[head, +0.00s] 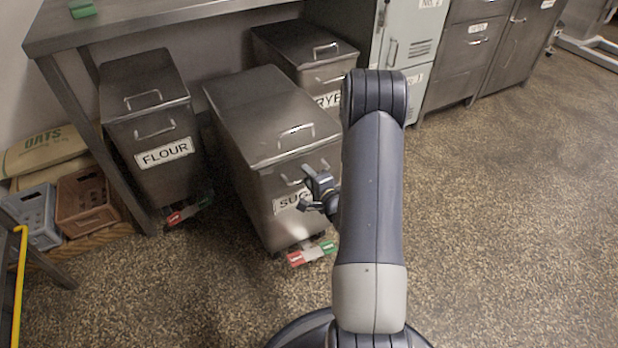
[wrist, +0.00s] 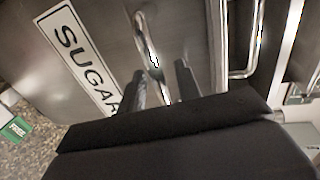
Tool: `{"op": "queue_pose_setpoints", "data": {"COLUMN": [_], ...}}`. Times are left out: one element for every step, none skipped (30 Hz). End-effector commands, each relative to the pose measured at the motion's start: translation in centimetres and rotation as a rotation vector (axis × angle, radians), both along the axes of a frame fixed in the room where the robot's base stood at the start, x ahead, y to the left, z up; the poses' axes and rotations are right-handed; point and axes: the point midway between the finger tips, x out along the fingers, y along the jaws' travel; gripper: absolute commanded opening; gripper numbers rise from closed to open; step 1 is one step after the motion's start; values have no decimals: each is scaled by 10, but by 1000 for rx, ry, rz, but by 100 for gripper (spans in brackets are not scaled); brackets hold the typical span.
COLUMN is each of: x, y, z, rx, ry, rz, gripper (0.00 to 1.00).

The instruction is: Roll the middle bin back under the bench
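The middle bin (head: 257,190), a steel bin labelled SUGAR, stands forward of the bins on either side, with its front out past the bench. Its lid is shut. A red pedal (head: 297,258) and a green pedal (head: 328,247) show at its foot; the green one also shows in the wrist view (wrist: 18,127). My gripper (head: 312,190) is at the bin's front, by the front handle (wrist: 146,40). In the wrist view the two fingers (wrist: 161,84) are apart, with the lower handle between them. Gaps show beside the bar, and contact cannot be told.
The FLOUR bin (head: 147,125) is to the left and the RYE bin (head: 302,55) to the right, both under the steel bench (head: 160,14). Crates (head: 84,203), sacks (head: 45,153) and a yellow rail (head: 19,280) are at left. Cabinets (head: 472,52) stand at back right. The right floor is clear.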

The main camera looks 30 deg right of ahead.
Motion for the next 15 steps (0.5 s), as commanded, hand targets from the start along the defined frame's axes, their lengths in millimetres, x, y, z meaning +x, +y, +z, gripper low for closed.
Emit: {"op": "queue_pose_setpoints", "data": {"x": [0, 0, 0, 0, 0, 0, 0, 0, 0, 0, 0, 0, 0, 0, 0], "y": [0, 0, 0, 0, 0, 0, 0, 0, 0, 0, 0, 0, 0, 0, 0], "z": [0, 0, 0, 0, 0, 0, 0, 0, 0, 0, 0, 0, 0, 0, 0], "rx": [0, 0, 0, 0, 0, 0, 0, 0, 0, 0, 0, 0, 0, 0, 0], "ry": [0, 0, 0, 0, 0, 0, 0, 0, 0, 0, 0, 0, 0, 1, 1], "rz": [0, 0, 0, 0, 0, 0, 0, 0, 0, 0, 0, 0, 0, 0, 0], "gripper": [32, 30, 27, 25, 22, 19, 17, 14, 11, 8, 6, 3, 0, 0, 0]}}
